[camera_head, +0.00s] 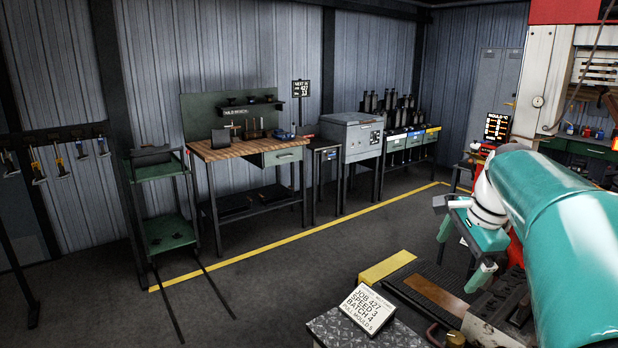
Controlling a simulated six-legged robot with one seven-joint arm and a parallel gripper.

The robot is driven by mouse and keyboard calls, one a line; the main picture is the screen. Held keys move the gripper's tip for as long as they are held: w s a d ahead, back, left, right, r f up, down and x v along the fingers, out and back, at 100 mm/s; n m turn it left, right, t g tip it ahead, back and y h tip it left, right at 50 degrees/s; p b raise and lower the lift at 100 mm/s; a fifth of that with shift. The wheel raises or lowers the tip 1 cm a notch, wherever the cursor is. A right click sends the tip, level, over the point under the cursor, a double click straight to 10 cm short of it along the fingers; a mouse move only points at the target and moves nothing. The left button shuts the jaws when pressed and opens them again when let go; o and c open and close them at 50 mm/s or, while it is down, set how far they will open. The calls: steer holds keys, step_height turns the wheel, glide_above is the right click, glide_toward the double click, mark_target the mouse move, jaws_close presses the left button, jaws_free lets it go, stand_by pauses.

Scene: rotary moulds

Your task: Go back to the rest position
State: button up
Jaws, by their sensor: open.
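My gripper (462,262) is at the right of the head view, at the end of my teal and white arm. Its two teal fingers point down and stand apart, with nothing seen between them. It appears above or behind a dark bench (430,290) in the foreground, and I cannot tell the exact gap. My thick teal arm link covers the lower right of the view and hides what lies behind it.
A job card (367,309) stands on a tread-plate surface in front. A yellow floor line (300,236) crosses open grey floor. Behind it are a green cart (168,232), a wooden-topped workbench (228,150) and a grey cabinet (352,138).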

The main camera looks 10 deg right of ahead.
steer(key=s+a+f+n, duration=0.3)
steer(key=a+n, duration=0.3)
steer(key=a, duration=0.2)
steer(key=s+a+f+n+t, duration=0.1)
steer(key=s+a+f+n, duration=0.2)
steer(key=s+a+n, duration=0.3)
steer(key=s+a+f+n+t, duration=0.1)
steer(key=s+a+f+n, duration=0.2)
steer(key=a, duration=0.7)
steer(key=s+n, duration=0.2)
steer(key=n, duration=0.2)
steer(key=shift+a+f+h, duration=0.25)
steer(key=shift+a+h, duration=0.05)
steer(key=shift+a, duration=0.1)
steer(key=shift+s, duration=0.1)
